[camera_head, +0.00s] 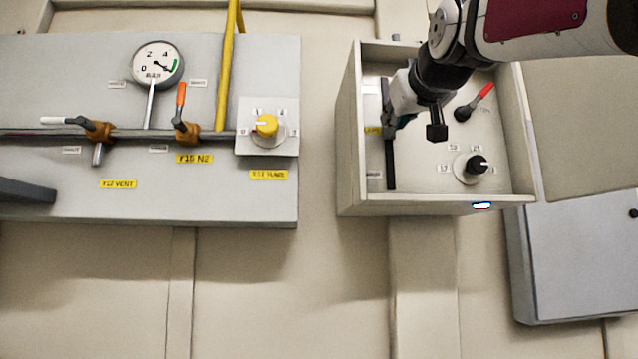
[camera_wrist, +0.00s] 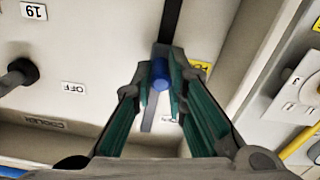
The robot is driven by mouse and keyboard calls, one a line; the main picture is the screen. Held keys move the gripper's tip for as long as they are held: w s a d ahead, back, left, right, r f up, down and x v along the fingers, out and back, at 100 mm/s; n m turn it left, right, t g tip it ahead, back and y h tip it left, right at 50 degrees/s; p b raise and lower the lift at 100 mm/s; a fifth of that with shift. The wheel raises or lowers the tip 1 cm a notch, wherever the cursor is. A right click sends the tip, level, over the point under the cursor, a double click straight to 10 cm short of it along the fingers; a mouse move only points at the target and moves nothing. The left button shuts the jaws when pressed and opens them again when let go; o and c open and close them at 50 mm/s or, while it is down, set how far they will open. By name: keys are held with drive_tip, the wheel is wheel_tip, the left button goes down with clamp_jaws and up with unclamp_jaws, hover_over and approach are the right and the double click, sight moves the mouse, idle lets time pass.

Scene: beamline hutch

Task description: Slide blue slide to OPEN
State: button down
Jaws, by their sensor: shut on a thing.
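The blue slide (camera_wrist: 160,73) shows in the wrist view as a round blue knob on a dark vertical track. My gripper (camera_wrist: 159,82) is shut on it, with a green-lined finger on each side. In the head view my gripper (camera_head: 390,118) reaches into the open-fronted box at its left side, over the upper half of the black track (camera_head: 390,165). It hides the blue knob there. A yellow label (camera_wrist: 200,67) lies beside the track, and a small label below it is partly hidden by my fingers.
The grey box (camera_head: 350,185) has raised side walls close around my gripper. Inside it are a red-handled lever (camera_head: 484,92) and a black knob (camera_head: 477,165). To the left is a panel with a gauge (camera_head: 157,65), valves and a yellow knob (camera_head: 266,125).

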wheel_tip(320, 180, up, 7)
drive_tip(key=p, duration=0.6)
drive_tip(key=shift+s+a, duration=0.1)
drive_tip(key=shift+s, duration=0.05)
drive_tip(key=shift+r+p, duration=1)
drive_tip(key=shift+p, duration=0.2)
drive_tip(key=c, duration=1.6)
unclamp_jaws()
drive_tip(key=shift+o, duration=0.2)
drive_tip(key=s, duration=1.2)
drive_tip(key=shift+d, duration=0.3)
